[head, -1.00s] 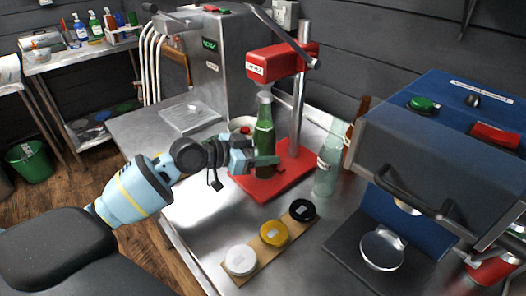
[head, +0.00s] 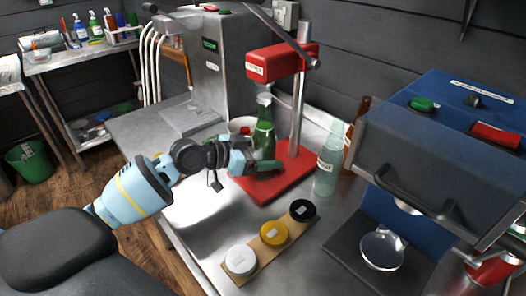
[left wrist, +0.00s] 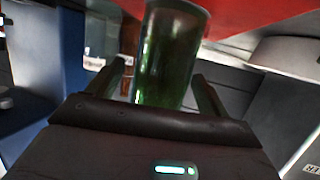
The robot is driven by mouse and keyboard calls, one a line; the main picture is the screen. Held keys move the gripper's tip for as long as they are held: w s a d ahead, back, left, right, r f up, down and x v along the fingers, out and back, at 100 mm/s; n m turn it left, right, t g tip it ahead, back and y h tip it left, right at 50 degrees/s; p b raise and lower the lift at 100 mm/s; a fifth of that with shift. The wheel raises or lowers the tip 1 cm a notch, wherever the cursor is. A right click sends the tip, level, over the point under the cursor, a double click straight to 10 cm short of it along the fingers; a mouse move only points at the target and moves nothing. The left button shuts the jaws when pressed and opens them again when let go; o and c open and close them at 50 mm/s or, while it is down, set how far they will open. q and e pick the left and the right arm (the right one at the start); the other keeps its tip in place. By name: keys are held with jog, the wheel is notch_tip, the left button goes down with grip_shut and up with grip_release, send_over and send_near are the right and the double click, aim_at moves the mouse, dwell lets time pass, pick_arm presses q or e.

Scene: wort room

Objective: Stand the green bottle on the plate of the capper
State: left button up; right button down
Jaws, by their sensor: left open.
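The green bottle (head: 263,139) looks upright at the red capper (head: 275,62), below its head. My left gripper (head: 266,166) is open, low in front of the bottle and over the plate's left part. In the left wrist view the bottle (left wrist: 170,55) is between the two fingers, with gaps at the sides. My right gripper is not in view.
A pale clear bottle (head: 327,172) and a brown bottle (head: 355,130) stand right of the capper. A wooden strip (head: 257,246) with white, yellow and black caps lies in front. A blue machine (head: 440,130) fills the right side. A bowl (head: 240,125) is behind.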

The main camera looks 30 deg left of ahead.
pick_arm(q)
jog(key=v, duration=0.6)
jog(key=shift+a+b, duration=0.1)
jog(key=shift+b, duration=0.3)
jog(key=shift+v, duration=0.85)
jog(key=shift+r, duration=0.2)
